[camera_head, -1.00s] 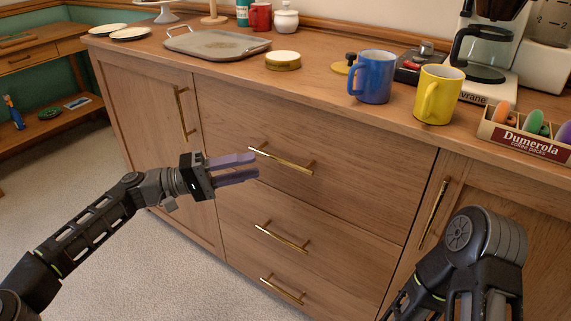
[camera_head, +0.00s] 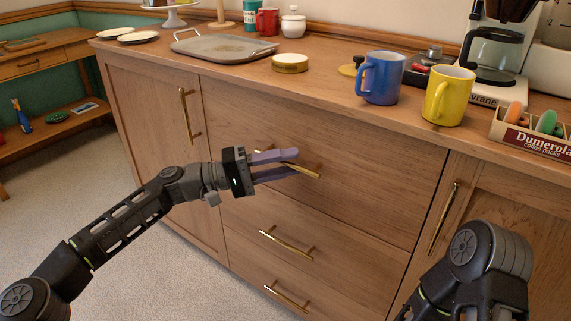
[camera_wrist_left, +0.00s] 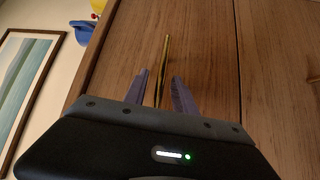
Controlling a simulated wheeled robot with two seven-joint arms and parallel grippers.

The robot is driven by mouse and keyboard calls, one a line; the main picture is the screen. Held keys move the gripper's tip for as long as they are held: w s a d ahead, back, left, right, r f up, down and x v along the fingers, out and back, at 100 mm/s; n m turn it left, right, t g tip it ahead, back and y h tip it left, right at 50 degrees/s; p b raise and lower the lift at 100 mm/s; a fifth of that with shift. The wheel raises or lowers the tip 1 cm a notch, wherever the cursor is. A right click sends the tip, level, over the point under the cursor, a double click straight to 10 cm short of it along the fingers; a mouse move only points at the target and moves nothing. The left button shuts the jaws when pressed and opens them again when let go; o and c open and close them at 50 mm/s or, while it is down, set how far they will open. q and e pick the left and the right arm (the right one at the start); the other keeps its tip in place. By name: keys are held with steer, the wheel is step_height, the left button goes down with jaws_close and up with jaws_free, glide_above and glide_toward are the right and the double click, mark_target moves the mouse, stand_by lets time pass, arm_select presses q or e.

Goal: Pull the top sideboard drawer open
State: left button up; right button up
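The top sideboard drawer (camera_head: 350,150) is a wide wooden front, closed flush under the counter. Its brass bar handle (camera_head: 305,171) also shows in the left wrist view (camera_wrist_left: 164,62). My left gripper (camera_head: 295,162) is at this handle with its two purple fingers apart. In the left wrist view the bar runs between the fingers (camera_wrist_left: 160,88), with gaps visible on both sides.
Two lower handles (camera_head: 286,244) sit below on closed drawers. Cabinet doors with brass handles flank the drawers. On the countertop stand a blue mug (camera_head: 381,78), a yellow mug (camera_head: 449,96), a tray (camera_head: 222,47) and a coffee maker (camera_head: 489,55). Carpeted floor is clear at the left.

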arm_select(q)
jaws_close()
stand_by(1.4)
